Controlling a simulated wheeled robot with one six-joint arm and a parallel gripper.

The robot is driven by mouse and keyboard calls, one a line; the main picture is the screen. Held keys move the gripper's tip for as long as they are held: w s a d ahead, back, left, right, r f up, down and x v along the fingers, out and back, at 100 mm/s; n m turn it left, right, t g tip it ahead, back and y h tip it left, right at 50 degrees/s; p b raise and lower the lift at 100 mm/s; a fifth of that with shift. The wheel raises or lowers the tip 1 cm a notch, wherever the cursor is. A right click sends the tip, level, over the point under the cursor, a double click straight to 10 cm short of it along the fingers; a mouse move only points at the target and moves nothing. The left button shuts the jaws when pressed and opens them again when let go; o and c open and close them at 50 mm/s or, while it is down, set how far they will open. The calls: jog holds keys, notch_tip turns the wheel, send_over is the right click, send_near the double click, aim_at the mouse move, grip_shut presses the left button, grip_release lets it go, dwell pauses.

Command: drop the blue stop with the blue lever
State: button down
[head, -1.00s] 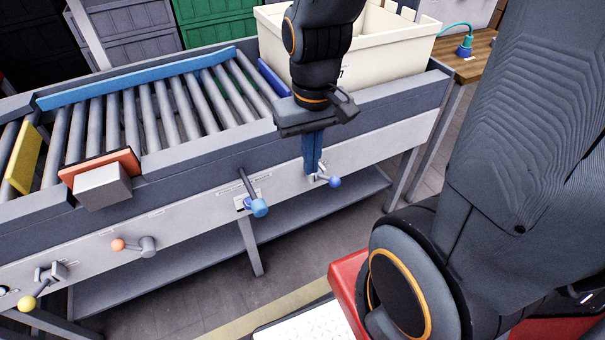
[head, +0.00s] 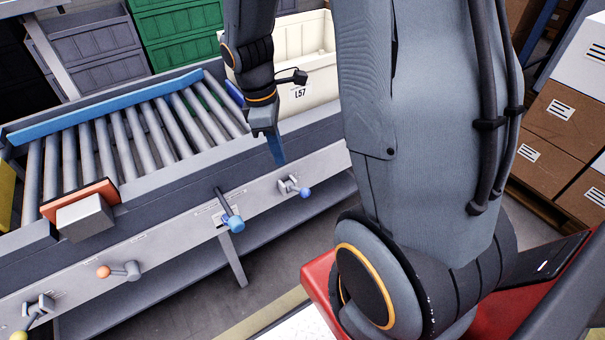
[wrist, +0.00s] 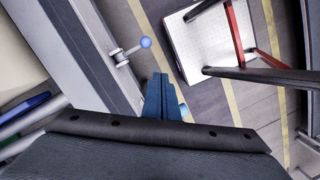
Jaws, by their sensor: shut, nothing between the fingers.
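In the wrist view the stop (wrist: 30,105) is at the left. My gripper (head: 279,161) is shut and empty, its blue fingers pointing down, just above and left of the blue lever in the picture, seemingly apart from it.
A light-blue lever (head: 236,224) is left of the blue one; its knob shows beside my fingers in the wrist view (wrist: 183,110). An orange lever (head: 104,271) and yellow lever (head: 19,336) are farther left. A grey box (head: 85,218) rests by the orange stop (head: 79,199).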

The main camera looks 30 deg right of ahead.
aim_at(304, 189)
jog(key=w+d+n, duration=0.1)
jog(key=n, duration=0.1)
jog(key=w+d+f+n+p, duration=0.1)
jog(key=n, duration=0.1)
jog(key=w+d+n+h+p, duration=0.1)
jog(key=n, duration=0.2)
jog(key=shift+d+f+g, duration=0.2)
jog(key=shift+d+g, duration=0.2)
jog(key=p+x, duration=0.3)
jog(key=x, duration=1.1)
jog(key=shift+w+a+p, duration=0.1)
jog(key=shift+p, duration=0.25)
jog(key=shift+f, duration=0.15)
